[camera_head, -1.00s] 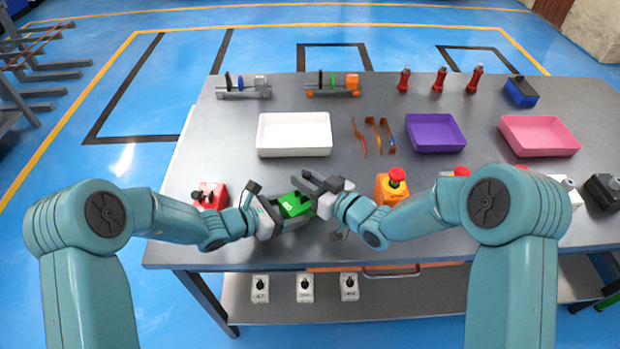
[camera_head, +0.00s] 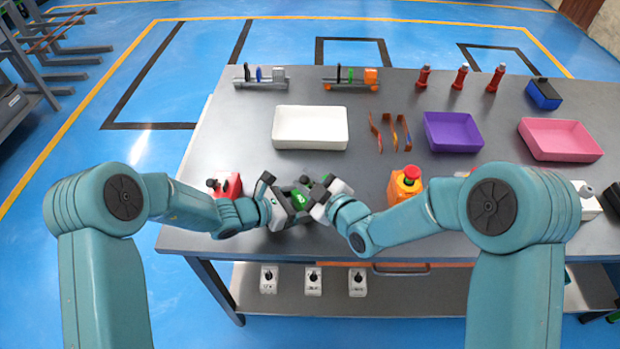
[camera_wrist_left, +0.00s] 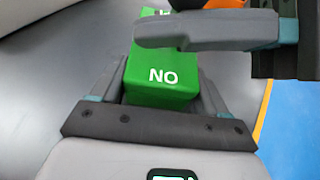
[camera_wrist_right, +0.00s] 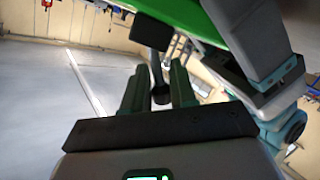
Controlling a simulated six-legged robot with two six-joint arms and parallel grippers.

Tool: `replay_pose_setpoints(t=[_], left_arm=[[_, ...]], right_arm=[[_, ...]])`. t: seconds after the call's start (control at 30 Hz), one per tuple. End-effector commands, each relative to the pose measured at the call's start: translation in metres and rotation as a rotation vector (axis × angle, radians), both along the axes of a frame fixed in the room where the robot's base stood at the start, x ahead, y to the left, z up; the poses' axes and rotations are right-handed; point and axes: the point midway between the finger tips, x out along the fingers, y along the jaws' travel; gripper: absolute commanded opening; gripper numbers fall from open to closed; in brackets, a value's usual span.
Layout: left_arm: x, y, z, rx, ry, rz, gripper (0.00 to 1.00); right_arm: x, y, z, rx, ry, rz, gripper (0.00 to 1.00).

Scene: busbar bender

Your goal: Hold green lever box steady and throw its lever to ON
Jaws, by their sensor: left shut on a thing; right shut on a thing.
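The green lever box (camera_head: 300,199) is near the front edge of the table, mostly covered by both grippers in the head view. My left gripper (camera_head: 287,203) is shut on the box; the left wrist view shows the box (camera_wrist_left: 160,78) between its fingers, with white lettering on its face. My right gripper (camera_head: 318,195) is at the box's right side. In the right wrist view its fingers (camera_wrist_right: 157,88) are shut around a dark lever (camera_wrist_right: 156,40), below the green body (camera_wrist_right: 205,15). The lever's exact position is hard to tell.
A red lever box (camera_head: 228,184) is close left of my left gripper. An orange box with a red button (camera_head: 406,184) is right of my right gripper. A white tray (camera_head: 310,128) and copper strips (camera_head: 390,132) are behind. White boxes (camera_head: 313,281) sit on the lower shelf.

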Motion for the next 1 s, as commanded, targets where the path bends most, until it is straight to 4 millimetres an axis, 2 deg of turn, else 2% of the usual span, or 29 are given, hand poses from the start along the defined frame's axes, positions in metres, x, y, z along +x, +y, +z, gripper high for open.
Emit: replay_pose_setpoints(t=[0.63,0.67,0.7,0.73,1.0], left_arm=[[0.0001,0.0002,-0.0003,0.001,0.0,0.001,0.32],[0.0,0.0002,-0.0003,0.001,0.0,0.001,0.32],[0.0,0.0002,-0.0003,0.001,0.001,0.0,0.32],[0.0,0.0002,-0.0003,0.001,0.001,0.0,0.32],[0.0,0.0002,-0.0003,0.001,0.001,0.0,0.32]], right_arm=[[-0.0014,0.0018,-0.0017,-0.044,-0.026,0.001,0.0],[-0.0014,0.0018,-0.0017,-0.044,-0.026,0.001,0.29],[-0.0014,0.0018,-0.0017,-0.044,-0.026,0.001,0.42],[-0.0014,0.0018,-0.0017,-0.044,-0.026,0.001,0.46],[-0.0015,0.0012,-0.0013,-0.043,-0.027,0.0,0.46]])
